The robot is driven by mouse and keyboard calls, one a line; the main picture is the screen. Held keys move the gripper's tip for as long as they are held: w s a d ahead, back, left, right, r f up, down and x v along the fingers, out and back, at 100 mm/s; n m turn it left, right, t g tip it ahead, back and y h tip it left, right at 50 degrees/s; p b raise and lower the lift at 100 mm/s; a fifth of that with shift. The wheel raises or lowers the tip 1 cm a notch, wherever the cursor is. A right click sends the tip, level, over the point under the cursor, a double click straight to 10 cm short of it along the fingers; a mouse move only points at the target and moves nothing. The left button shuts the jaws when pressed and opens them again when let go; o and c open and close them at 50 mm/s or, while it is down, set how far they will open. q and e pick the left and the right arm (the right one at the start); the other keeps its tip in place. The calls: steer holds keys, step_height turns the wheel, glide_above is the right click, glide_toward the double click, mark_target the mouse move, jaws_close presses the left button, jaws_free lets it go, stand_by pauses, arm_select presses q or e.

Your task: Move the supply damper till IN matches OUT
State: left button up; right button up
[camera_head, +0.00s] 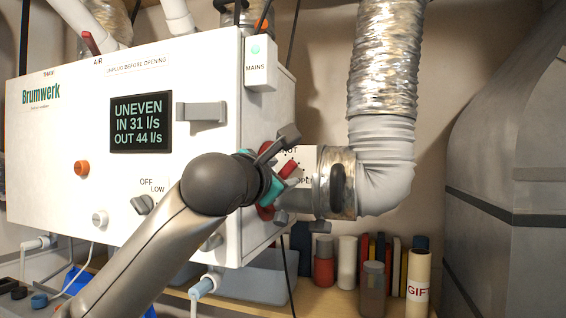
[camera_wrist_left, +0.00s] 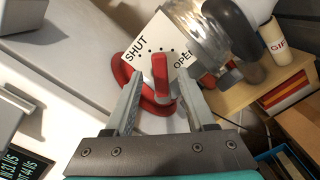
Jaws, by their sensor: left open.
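The display (camera_head: 140,123) on the white Brumwerk unit (camera_head: 60,150) reads UNEVEN, IN 31 l/s, OUT 44 l/s. The red damper lever (camera_head: 289,169) is on the duct at the unit's right side, partly hidden by my left gripper (camera_head: 288,178). In the left wrist view the red lever (camera_wrist_left: 160,70) stands before a white plate (camera_wrist_left: 157,40) marked SHUT and OPEN, pointing between the two words. My left gripper (camera_wrist_left: 161,88) is open, its fingers on either side of the lever, with gaps visible. A red ring (camera_wrist_left: 130,75) shows behind one finger. My right gripper is not in view.
A silver flexible duct (camera_head: 385,60) and grey elbow (camera_head: 385,165) rise right of the damper. A shelf below holds jars and a GIFT tube (camera_head: 417,275). A large grey metal duct (camera_head: 510,170) stands at the right. A grey handle (camera_head: 202,112) juts from the unit's front.

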arm_select(q)
steer(key=shift+x, duration=0.8)
jaws_close()
